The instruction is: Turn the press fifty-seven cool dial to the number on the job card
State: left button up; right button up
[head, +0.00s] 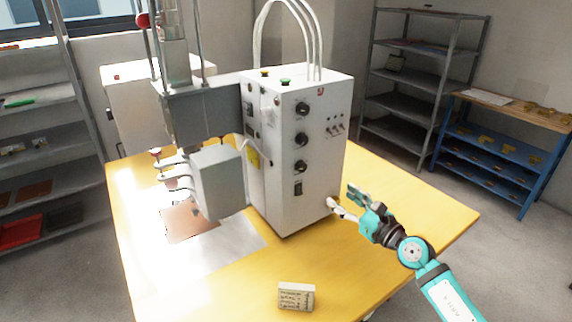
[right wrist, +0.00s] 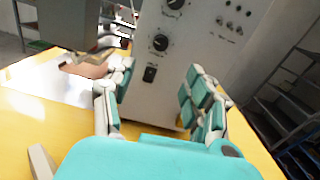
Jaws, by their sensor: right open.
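The press is a white control cabinet (head: 322,190) on a yellow table, with a grey welding head on its left. Its right face carries a column of black dials: an upper dial (head: 302,108), a middle dial (head: 301,139) and a lower dial (head: 300,166). The lower dial also shows in the right wrist view (right wrist: 160,43). Which one is the cool dial, and the settings, are too small to read. The job card (head: 296,296) stands near the table's front edge; its writing is unreadable. My right gripper (head: 341,200) is open and empty, right of the cabinet's lower part, below the dials.
A black rocker switch (head: 298,188) sits under the dials, and several small toggles (head: 335,128) sit to their right. The yellow table (head: 400,215) is clear right of the cabinet. A blue workbench (head: 490,150) and grey shelves (head: 400,100) stand behind.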

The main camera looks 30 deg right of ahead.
aim_at(303, 168)
jog(key=w, duration=1.1)
jog(key=w+a, duration=0.1)
jog(key=w, duration=0.4)
jog(key=shift+w+p, duration=0.3)
jog(key=shift+w, duration=0.05)
grip_shut()
